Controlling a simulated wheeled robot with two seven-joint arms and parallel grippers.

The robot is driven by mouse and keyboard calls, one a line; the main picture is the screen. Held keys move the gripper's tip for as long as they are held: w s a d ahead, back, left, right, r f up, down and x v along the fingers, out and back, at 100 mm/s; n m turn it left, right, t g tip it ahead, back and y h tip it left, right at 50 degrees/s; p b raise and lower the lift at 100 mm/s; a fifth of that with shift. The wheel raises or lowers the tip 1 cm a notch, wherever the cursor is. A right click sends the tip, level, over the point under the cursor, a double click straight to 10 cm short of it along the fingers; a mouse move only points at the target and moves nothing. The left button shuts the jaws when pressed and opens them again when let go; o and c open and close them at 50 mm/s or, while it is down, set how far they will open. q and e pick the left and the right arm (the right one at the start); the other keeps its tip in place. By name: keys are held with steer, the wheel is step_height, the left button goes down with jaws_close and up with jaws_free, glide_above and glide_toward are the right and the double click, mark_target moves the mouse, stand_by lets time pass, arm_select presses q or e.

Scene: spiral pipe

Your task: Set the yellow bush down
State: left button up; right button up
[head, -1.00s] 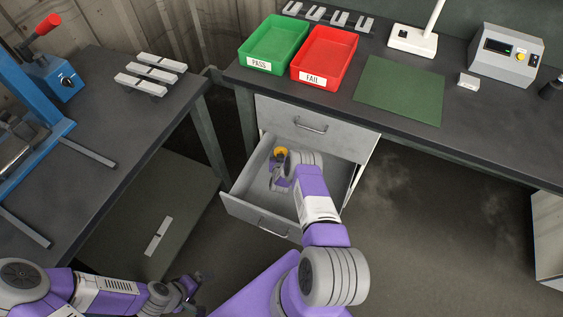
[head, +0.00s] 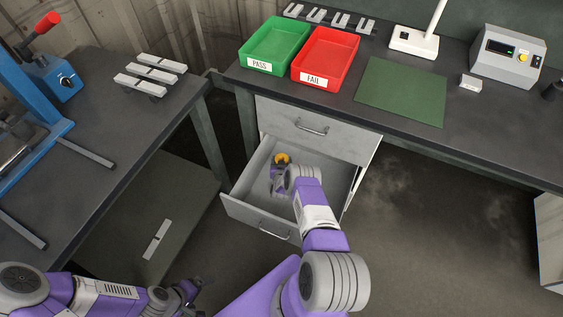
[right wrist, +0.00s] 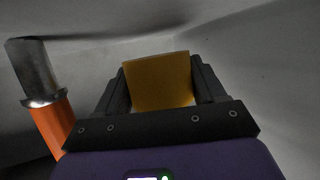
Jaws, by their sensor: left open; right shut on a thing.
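The yellow bush (head: 281,158) is inside the open lower drawer (head: 232,208) of the bench. It also shows in the right wrist view (right wrist: 158,80), upright between the two dark fingers. My right gripper (head: 279,166) is shut on the bush, down within the drawer's walls. I cannot tell whether the bush touches the drawer floor. My left gripper (head: 200,283) is open and empty, low at the bottom left of the head view, away from the drawer.
An orange-handled tool with a metal end (right wrist: 42,95) is close to the left of my right gripper. Pale drawer walls surround the gripper. A green PASS tray (head: 272,45), a red FAIL tray (head: 325,58) and a green mat (head: 401,92) are on the bench above.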

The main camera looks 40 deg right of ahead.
steer(key=o, duration=1.6)
steer(key=shift+s+a+f, duration=0.3)
steer(key=shift+a+f, duration=0.05)
steer(key=shift+f, duration=0.2)
steer(key=shift+c, duration=0.2)
steer(key=shift+r, duration=0.35)
steer(key=p+v, duration=0.2)
steer(key=v, duration=0.1)
steer(key=r+p+v, duration=0.1)
steer(key=v, duration=0.2)
steer(key=shift+w+r+p, duration=0.1)
steer(key=shift+w+p, duration=0.05)
steer(key=shift+p, duration=0.25)
steer(key=shift+s+a+r, duration=0.15)
steer(key=shift+s+a, duration=0.15)
steer(key=shift+s, duration=0.2)
